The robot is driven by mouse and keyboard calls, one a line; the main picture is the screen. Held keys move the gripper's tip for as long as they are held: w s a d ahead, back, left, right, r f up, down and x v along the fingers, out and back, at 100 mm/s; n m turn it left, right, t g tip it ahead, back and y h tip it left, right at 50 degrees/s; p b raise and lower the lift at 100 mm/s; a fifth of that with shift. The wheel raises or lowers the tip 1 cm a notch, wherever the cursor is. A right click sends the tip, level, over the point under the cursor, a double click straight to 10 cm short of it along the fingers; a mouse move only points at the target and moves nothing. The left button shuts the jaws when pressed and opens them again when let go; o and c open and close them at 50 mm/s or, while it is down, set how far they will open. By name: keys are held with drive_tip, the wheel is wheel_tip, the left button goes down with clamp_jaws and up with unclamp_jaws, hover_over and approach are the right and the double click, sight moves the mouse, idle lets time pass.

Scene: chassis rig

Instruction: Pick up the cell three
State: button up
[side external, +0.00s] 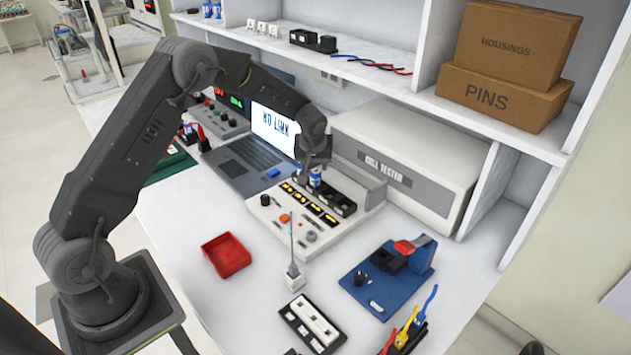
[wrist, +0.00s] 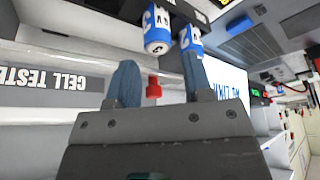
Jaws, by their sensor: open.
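Two blue-and-white cells stand close together in the wrist view, a nearer one (wrist: 157,32) and one beside it to the right (wrist: 190,40). Their numbers are not clearly readable, so I cannot tell which is cell three. In the side external view, a blue cell (side external: 315,179) shows at the black holder (side external: 343,205) on the white tester panel. My gripper (side external: 313,168) is low over that holder. In the wrist view, my gripper (wrist: 158,66) is open, its two blue-grey fingers apart with the cells beyond the tips. Part of the holder is hidden by my gripper.
A laptop (side external: 241,165) stands left of the panel, and the large tester box (side external: 405,160) behind it. A red tray (side external: 226,255), a thin-rod stand (side external: 293,277), a black-and-white rack (side external: 312,325) and a blue fixture (side external: 388,280) stand in front.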

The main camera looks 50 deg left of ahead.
sight(315, 171)
drive_tip(key=x, duration=0.5)
drive_tip(key=shift+w, duration=0.1)
drive_tip(key=c, duration=0.7)
